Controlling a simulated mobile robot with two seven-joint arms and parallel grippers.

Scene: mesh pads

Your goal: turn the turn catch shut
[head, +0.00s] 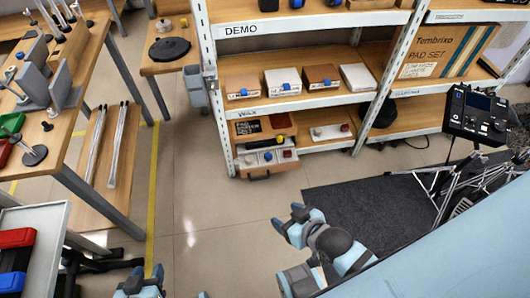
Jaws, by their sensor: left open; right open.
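I cannot make out a turn catch for certain. On the lowest shelf, a pale unit (264,158) with a handle at its front carries small blue and red knobs. To its right is a white plate with a red knob (344,128). Which of these, if any, is the turn catch is too small to tell. My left gripper (141,284) is at the bottom edge, partly cut off, open, over the floor. My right gripper (290,223) is open and empty, in front of the shelf and well apart from it.
The shelf rack (240,31) holds several boxes with blue knobs on its middle shelf. A workbench (65,125) stands at left. A control panel (479,115) on a stand is at right, by a dark mat (350,205). Floor before the rack is clear.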

